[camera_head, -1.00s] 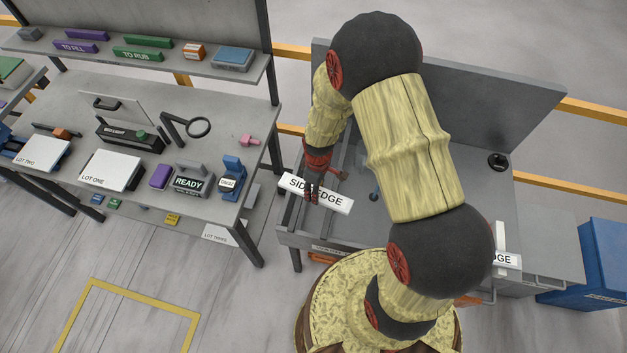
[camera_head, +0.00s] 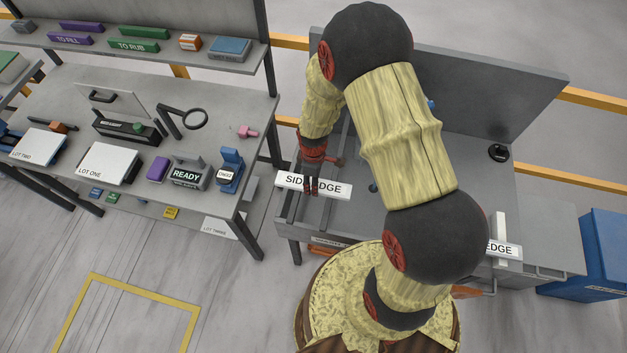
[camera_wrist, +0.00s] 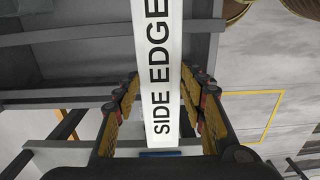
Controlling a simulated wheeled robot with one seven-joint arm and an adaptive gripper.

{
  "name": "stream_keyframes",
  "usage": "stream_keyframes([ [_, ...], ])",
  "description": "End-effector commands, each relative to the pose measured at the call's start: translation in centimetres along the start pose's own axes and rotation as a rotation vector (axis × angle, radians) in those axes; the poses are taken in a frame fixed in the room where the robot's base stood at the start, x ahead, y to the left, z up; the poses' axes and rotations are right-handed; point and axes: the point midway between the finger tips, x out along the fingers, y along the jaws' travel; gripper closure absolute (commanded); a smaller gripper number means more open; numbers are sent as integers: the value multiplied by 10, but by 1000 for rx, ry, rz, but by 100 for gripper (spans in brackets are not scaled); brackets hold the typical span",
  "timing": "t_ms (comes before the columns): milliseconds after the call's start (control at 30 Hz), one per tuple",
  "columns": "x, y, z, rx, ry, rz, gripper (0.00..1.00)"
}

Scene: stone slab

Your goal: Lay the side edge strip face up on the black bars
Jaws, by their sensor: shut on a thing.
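The side edge strip (camera_head: 335,191) is a long white piece lettered "SIDE EDGE", and the lettered face shows upward. In the wrist view the strip (camera_wrist: 158,40) runs lengthwise between the fingers. My gripper (camera_head: 311,187) is shut on the strip near its middle, and the fingers cover part of the lettering. The strip is over the left part of the grey bench, above dark bars (camera_wrist: 50,94) that cross beneath it in the wrist view. I cannot tell whether the strip touches them.
Another white lettered piece (camera_head: 503,250), reading "EDGE", is at the bench's right front, partly hidden by my arm. The grey bench (camera_head: 478,190) has a tall back panel. A side table (camera_head: 125,190) with lot cards and tools stands to the left. A blue bin (camera_head: 597,260) is at right.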

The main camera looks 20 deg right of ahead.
Motion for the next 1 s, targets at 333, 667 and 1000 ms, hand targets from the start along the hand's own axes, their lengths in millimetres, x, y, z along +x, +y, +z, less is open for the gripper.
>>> stream_keyframes([
  [333,40,1,-1,0,0,0,100],
  [667,68,1,-1,0,1,1,100],
  [1000,69,1,-1,0,1,1,100],
])
